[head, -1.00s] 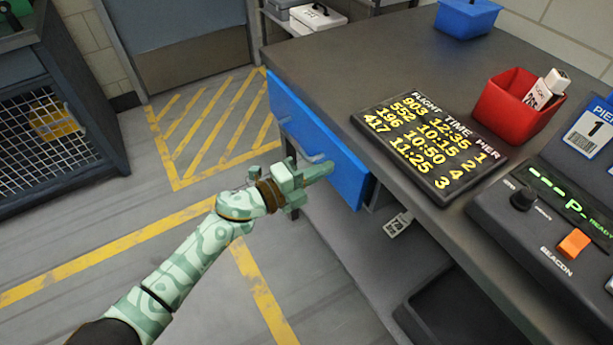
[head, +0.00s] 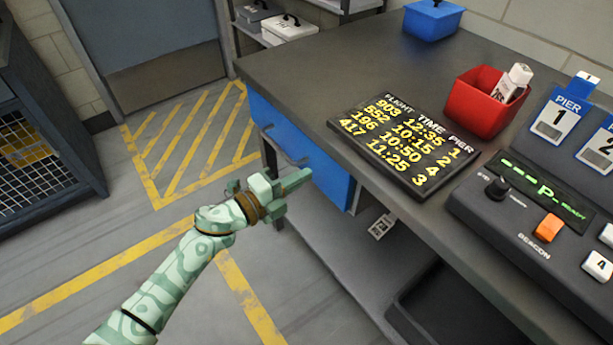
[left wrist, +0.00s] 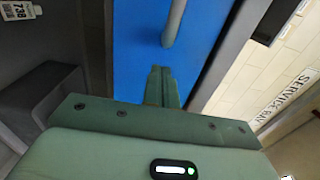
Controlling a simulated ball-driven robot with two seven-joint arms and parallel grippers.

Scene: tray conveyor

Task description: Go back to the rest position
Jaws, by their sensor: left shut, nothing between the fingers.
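My left gripper (head: 290,183) is in front of the blue drawer front (head: 325,170) under the desk, at the height of its lower part. Its fingers are shut with nothing between them. In the left wrist view the closed fingertips (left wrist: 161,78) point at the blue drawer front (left wrist: 140,40), with the grey drawer handle (left wrist: 174,20) just beyond them. In the head view the handle (head: 285,148) lies up and left of the fingertips, and a gap shows between them. My right gripper is not in view.
The desk (head: 290,75) holds a flight board (head: 400,150), a red bin (head: 480,105), a blue box (head: 432,20) and a control console (head: 530,215). A lower shelf (head: 335,265) lies below the drawer. A dark mesh cabinet (head: 40,185) stands left. The striped floor between is clear.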

